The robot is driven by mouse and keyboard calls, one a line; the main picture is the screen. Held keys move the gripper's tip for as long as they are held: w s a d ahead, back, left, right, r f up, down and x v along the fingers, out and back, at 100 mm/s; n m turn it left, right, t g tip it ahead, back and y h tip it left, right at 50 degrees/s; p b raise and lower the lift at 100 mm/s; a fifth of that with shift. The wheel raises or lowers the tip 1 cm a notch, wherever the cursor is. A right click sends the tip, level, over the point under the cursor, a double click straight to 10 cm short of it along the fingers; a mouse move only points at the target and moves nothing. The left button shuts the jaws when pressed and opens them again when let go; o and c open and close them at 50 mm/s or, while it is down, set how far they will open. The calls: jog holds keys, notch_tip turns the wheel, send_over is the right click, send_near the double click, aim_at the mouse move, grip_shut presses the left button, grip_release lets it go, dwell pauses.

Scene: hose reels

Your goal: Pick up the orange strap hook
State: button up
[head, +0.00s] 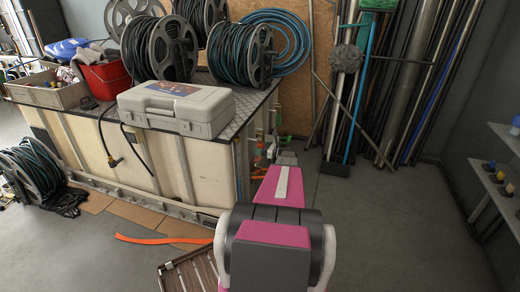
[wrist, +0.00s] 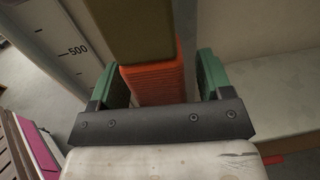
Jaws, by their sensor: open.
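In the wrist view, my gripper (wrist: 161,78) is open, with one green finger on each side of an orange ribbed piece (wrist: 153,84). This piece looks like part of the orange strap hook, but its full shape is hidden. An olive-brown block covers its upper part. I see no clear contact between the fingers and the orange piece. In the head view, my gripper (head: 284,158) is beside the right end of the bench, near small red-orange items (head: 261,160). My pink arm hides part of that area.
A bench (head: 150,165) with hose reels (head: 241,55), a grey case (head: 176,106) and a red bucket (head: 105,78) stands left. An orange strip (head: 160,240) lies on the floor. Poles (head: 410,80) lean at the back; a shelf (head: 490,185) is at right. The right floor is clear.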

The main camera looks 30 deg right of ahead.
jog(key=shift+x, duration=0.95)
jog(key=c, duration=1.2)
jog(key=shift+o, duration=0.2)
jog(key=shift+r, duration=0.1)
